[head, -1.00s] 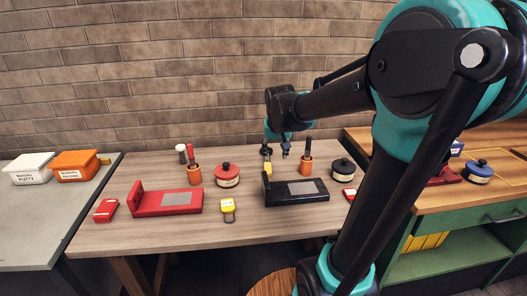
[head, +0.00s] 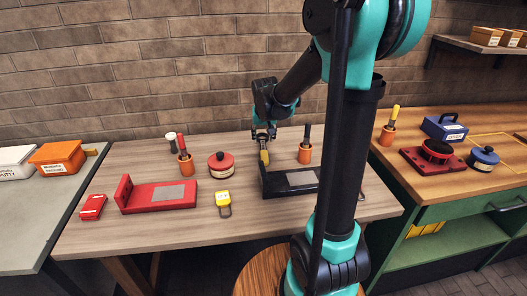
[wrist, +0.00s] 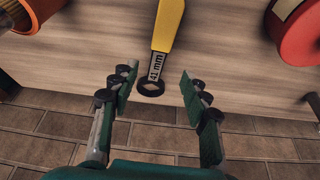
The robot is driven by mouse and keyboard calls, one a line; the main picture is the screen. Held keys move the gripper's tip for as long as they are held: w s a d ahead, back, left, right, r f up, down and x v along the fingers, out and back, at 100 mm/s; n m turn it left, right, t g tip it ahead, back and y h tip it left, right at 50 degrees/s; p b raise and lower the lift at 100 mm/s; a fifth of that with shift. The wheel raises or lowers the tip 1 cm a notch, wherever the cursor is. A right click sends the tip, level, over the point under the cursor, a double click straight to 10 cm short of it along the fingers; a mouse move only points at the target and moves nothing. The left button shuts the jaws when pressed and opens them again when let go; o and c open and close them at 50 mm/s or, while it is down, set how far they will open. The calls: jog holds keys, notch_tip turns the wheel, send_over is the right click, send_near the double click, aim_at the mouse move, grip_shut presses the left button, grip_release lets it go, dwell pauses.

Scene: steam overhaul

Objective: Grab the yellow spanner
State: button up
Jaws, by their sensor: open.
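The yellow spanner (head: 264,158) is at the back of the wooden table, just behind the black fixture (head: 272,187). In the wrist view, its yellow handle (wrist: 168,25) runs to a metal shank marked 41 mm and a dark ring end (wrist: 150,88). My gripper (head: 263,137) is open above the spanner. In the wrist view, my gripper's fingers (wrist: 157,76) stand either side of the ring end, with visible gaps on both sides. Whether the fingertips are down at the spanner's height, I cannot tell.
An orange cup (head: 305,155) with a dark-handled tool stands right of the spanner. A red tin (head: 221,167) stands left. The brick wall (head: 150,90) is close behind.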

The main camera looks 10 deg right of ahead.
aim_at(264, 149)
jog(key=shift+x, duration=3.9)
jog(key=shift+d, duration=0.1)
grip_shut()
